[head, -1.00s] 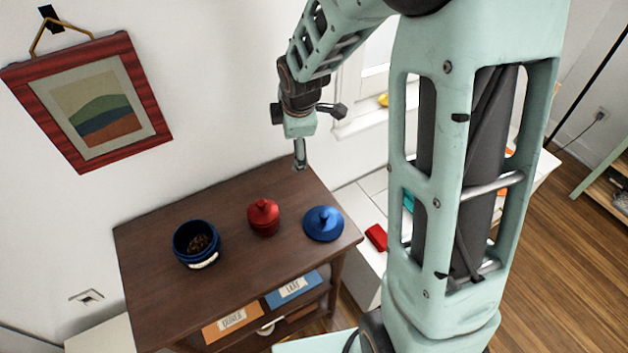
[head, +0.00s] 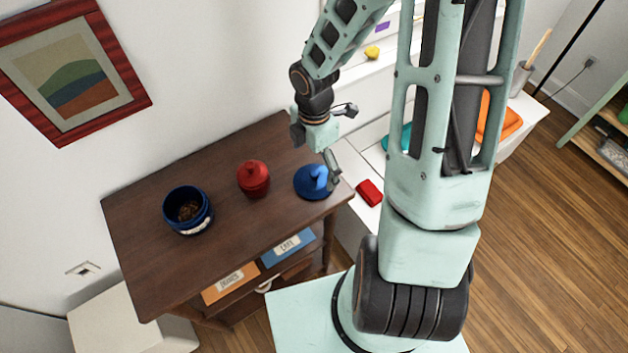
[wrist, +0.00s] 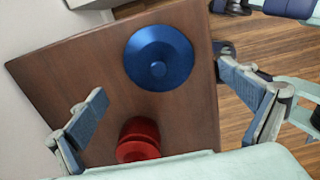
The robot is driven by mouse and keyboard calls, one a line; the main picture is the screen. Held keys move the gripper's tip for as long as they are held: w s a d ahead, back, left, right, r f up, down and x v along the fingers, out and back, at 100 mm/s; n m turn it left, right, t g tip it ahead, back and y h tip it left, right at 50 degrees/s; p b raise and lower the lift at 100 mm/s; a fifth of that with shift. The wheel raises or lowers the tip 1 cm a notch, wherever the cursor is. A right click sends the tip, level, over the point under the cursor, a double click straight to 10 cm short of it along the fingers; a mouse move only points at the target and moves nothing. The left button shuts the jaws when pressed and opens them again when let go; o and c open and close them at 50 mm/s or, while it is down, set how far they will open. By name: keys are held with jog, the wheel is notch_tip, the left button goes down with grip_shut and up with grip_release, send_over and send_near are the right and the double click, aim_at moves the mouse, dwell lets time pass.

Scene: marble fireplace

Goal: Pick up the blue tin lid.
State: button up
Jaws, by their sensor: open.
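The blue tin lid (head: 311,184) lies knob up on the wooden cabinet top, near its right end. In the wrist view the lid (wrist: 159,58) shows as a round blue disc with a central knob. My gripper (head: 331,168) is over the lid in the head view, one finger hiding part of it. In the wrist view my gripper (wrist: 160,100) has its fingers spread wide and empty, with the lid ahead of and between them. I cannot tell the exact height of the fingertips above the lid.
A red lidded tin (head: 253,179) stands left of the blue lid. An open blue tin (head: 187,212) with brown contents stands further left. The cabinet top (head: 240,235) is bare in front of them. The wall with a framed picture (head: 70,75) is behind.

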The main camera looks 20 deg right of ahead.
aim_at(315, 174)
jog(key=shift+w+f+b, duration=0.15)
jog(key=shift+f+b, duration=0.25)
jog(key=shift+f, duration=2.4)
jog(key=shift+c, duration=0.3)
jog(key=c, duration=1.5)
jog(key=shift+s, duration=0.2)
jog(key=c, duration=0.3)
jog(key=shift+c, duration=0.2)
